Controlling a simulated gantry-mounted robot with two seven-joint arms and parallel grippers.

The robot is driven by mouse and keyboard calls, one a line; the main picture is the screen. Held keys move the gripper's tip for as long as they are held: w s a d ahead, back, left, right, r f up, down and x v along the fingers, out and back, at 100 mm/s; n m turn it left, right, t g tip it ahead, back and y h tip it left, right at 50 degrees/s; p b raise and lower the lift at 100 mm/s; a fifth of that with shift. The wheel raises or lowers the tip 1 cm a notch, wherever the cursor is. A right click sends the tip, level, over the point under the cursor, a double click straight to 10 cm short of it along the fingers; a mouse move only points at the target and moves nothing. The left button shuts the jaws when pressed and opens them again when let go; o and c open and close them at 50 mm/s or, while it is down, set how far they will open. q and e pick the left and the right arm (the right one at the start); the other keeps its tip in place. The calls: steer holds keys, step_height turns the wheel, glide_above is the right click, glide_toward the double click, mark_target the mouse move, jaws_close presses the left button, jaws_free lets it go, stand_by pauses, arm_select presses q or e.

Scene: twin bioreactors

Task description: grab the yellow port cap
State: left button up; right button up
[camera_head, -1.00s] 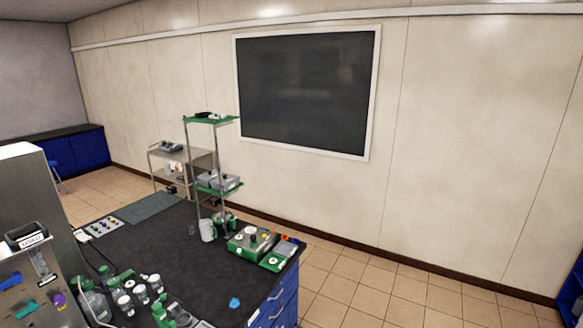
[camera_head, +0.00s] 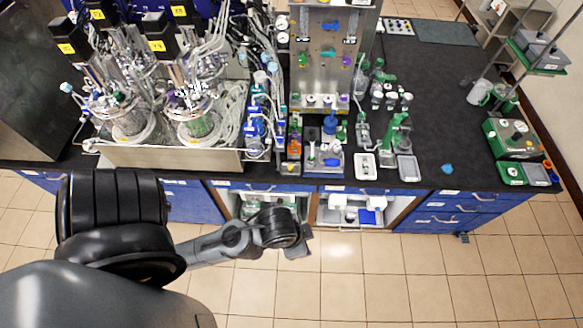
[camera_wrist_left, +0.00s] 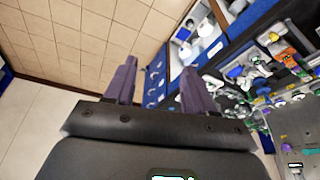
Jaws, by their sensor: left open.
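I cannot pick out the yellow port cap for sure in either view. The twin glass bioreactors stand at the back left of the bench in the head view, one vessel (camera_head: 130,118) left of the other (camera_head: 197,118), with tubing and black-topped parts bearing yellow labels. My left arm reaches in from the lower left, and its gripper (camera_head: 306,241) is in front of the bench, over the floor and apart from the bench items. In the left wrist view the gripper (camera_wrist_left: 159,66) has its two dark fingers spread, with nothing between them. My right gripper is not in view.
The black bench top (camera_head: 445,105) is crowded in the middle with bottles, small trays and a steel panel (camera_head: 328,50). A green device (camera_head: 515,138) stands at the right. Blue drawers (camera_head: 455,205) and open cupboards (camera_head: 352,208) line the front. The tiled floor in front is clear.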

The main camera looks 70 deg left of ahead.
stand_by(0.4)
arm_select(q)
steer(key=shift+c, duration=1.4)
